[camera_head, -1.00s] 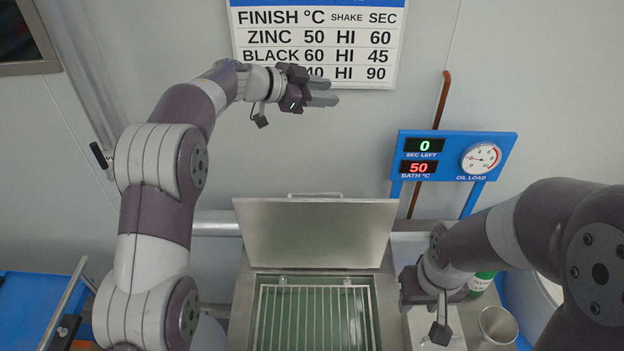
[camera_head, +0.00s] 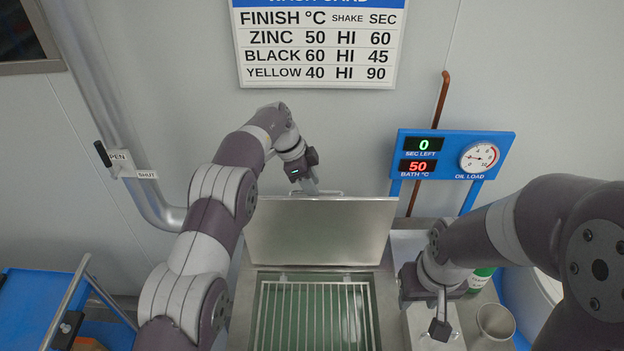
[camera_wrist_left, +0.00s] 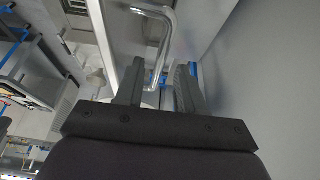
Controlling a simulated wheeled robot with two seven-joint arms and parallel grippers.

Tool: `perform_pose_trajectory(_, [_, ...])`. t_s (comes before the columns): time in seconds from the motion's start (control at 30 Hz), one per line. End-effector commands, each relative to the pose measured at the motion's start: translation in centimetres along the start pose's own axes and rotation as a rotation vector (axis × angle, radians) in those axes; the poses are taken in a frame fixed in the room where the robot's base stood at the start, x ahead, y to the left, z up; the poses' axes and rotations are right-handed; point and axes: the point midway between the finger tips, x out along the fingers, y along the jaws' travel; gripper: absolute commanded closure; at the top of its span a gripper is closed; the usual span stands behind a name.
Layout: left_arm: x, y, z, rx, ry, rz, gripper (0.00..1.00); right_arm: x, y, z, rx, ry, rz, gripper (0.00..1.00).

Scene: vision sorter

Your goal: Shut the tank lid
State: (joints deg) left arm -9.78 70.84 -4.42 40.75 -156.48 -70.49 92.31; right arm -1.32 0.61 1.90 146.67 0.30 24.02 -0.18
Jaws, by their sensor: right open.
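The tank lid (camera_head: 320,238) is a flat metal panel standing raised at the back of the open tank (camera_head: 252,315). Its bar handle (camera_head: 335,194) runs along the lid's top edge. My left gripper (camera_head: 312,186) is at the left part of the handle, fingers pointing down. In the left wrist view its two fingers (camera_wrist_left: 158,88) are apart, and the bent handle (camera_wrist_left: 168,35) reaches into the gap between them. The left gripper is open. My right gripper (camera_head: 411,288) is low beside the tank's right edge, its fingers mostly hidden.
A wire rack (camera_head: 312,318) lies in the tank. At the right are a metal cup (camera_head: 495,325), a green bottle (camera_head: 481,279) and a blue display panel (camera_head: 454,155). A blue cart (camera_head: 28,310) stands at the left. A wash card (camera_head: 318,50) hangs on the wall.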

Motion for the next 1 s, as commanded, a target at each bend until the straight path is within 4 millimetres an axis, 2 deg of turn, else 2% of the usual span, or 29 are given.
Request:
perform_pose_trajectory(0.33, [0.8, 0.0, 0.0, 0.001, 0.001, -0.001, 0.62, -0.3, 0.0, 0.0, 0.0, 0.0, 0.0, 0.57])
perform_pose_trajectory(0.43, [0.8, 0.0, 0.0, 0.001, 0.001, -0.001, 0.94, -0.3, 0.0, 0.0, 0.0, -0.001, 0.0, 0.57])
perform_pose_trajectory(0.47, [0.8, 0.0, 0.0, 0.001, 0.001, -0.001, 1.0, -0.3, 0.0, 0.0, 0.0, -0.001, 0.0, 0.57])
perform_pose_trajectory(0.8, [0.7, 0.3, 0.2, 0.004, 0.002, -0.011, 1.0, 0.1, 0.0, 0.0, 0.0, 0.0, 0.0, 0.57])
perform_pose_trajectory(1.0, [0.6, 1.8, 0.9, 0.02, 0.0, -0.051, 1.0, 1.4, 0.0, 0.2, 0.0, -0.001, 0.0, 0.57])
